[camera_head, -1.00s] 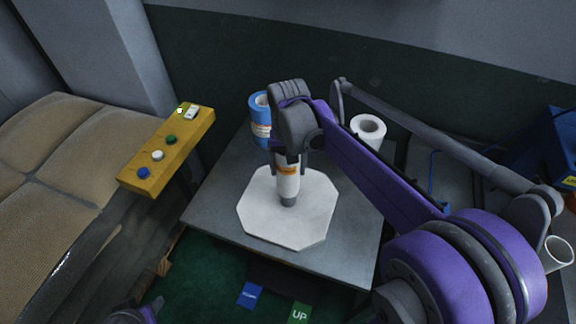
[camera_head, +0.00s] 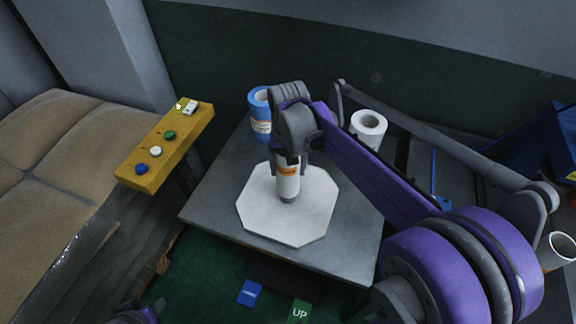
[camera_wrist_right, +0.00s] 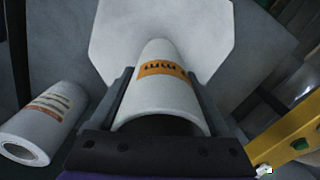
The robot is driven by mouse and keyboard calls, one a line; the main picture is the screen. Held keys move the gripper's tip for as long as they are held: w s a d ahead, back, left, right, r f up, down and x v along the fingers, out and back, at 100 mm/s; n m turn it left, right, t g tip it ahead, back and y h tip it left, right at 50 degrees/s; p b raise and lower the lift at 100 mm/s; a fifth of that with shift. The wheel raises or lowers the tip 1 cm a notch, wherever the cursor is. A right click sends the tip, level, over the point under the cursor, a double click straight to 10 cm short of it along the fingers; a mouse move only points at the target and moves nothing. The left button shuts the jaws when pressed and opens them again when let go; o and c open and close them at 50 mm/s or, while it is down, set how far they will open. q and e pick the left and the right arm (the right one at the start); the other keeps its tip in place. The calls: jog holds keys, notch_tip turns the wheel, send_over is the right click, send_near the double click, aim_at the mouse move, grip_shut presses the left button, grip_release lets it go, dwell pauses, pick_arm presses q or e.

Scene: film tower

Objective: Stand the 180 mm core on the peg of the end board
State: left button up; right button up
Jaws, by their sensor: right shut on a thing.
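The white core with an orange label (camera_head: 288,186) is upright in my right gripper (camera_head: 290,168), which is shut on it. In the right wrist view the core (camera_wrist_right: 160,98) sits between both fingers. The end board (camera_head: 262,222) is a pale eight-sided plate lying on a grey table. A short grey piece of the peg (camera_head: 288,200) shows under the core's lower end, so the core is around or right above the peg; I cannot tell how far down it sits. My left gripper is not clearly seen.
A blue-wrapped tube (camera_head: 259,128) and a white roll (camera_head: 369,126) stand behind on the grey table (camera_head: 215,205). A yellow button box (camera_head: 165,150) is at the left. Blue and green labels lie on the floor in front.

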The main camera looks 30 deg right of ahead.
pick_arm(q)
jog(key=shift+s+f+b, duration=0.2)
jog(key=shift+f+b, duration=0.45)
jog(key=shift+f, duration=0.2)
jog(key=shift+s+f+b, duration=0.2)
jog(key=shift+f+b, duration=0.4)
jog(key=shift+f, duration=0.2)
pick_arm(e)
jog(key=shift+f, duration=2.2)
jog(key=o, duration=1.4)
pick_arm(q)
jog(key=shift+w+r+p, duration=0.1)
jog(key=shift+r+p, duration=0.35)
jog(key=shift+r, duration=0.1)
pick_arm(e)
notch_tip(320, 180, up, 11)
jog(key=shift+f, duration=0.1)
